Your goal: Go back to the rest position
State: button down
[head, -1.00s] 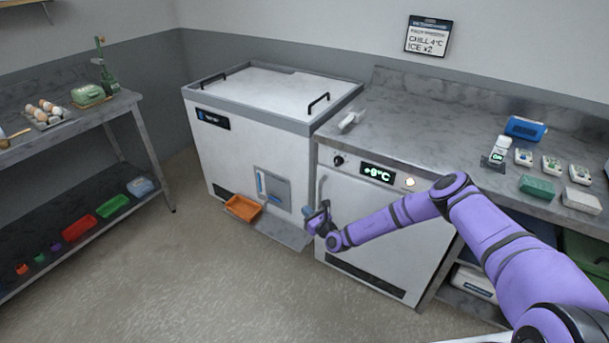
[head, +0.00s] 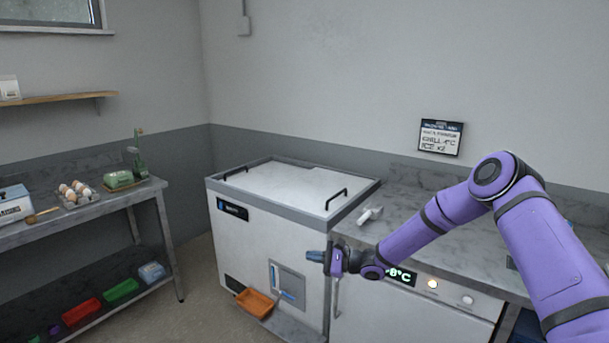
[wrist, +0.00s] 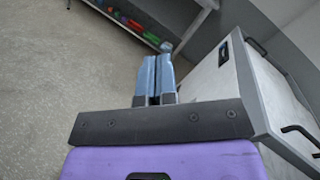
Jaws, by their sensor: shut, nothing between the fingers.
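My gripper (head: 316,256) is shut and empty, in front of the right side of the white chest (head: 273,252) and near the chiller's upper left. In the wrist view its two blue fingers (wrist: 156,72) lie together with nothing between them. My purple arm reaches in from the right of the head view. In the wrist view the white chest (wrist: 215,75) stands to the right of the fingers.
The chiller (head: 430,315) with a lit display stands right of the chest under a marble counter. An orange tray (head: 255,303) sits at the chest's front. A shelf table (head: 90,207) with eggs and coloured bins stands left. Floor between is clear.

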jog(key=s+d+r+n+g+h, duration=0.2)
jog(key=s+d+r+n+h, duration=0.15)
jog(key=s+r, duration=0.4)
jog(key=s+d+r+n+g+h, duration=0.1)
jog(key=s+d+r+n+h, duration=0.2)
jog(key=s+r, duration=0.45)
jog(key=s+d+r+n+g+h, duration=0.25)
jog(key=s+r+n, duration=0.25)
jog(key=r, duration=0.5)
jog(key=s+d+r+n+t+h, duration=0.1)
jog(key=s+d+r+t+h, duration=0.2)
jog(key=s+d, duration=0.6)
jog(key=s+d+r+t+h, duration=0.3)
jog(key=s+d+r+h, duration=0.2)
jog(key=s, duration=1.2)
jog(key=d+r, duration=0.2)
jog(key=d, duration=0.2)
jog(key=shift+d+n, duration=0.35)
jog(key=shift+d, duration=0.05)
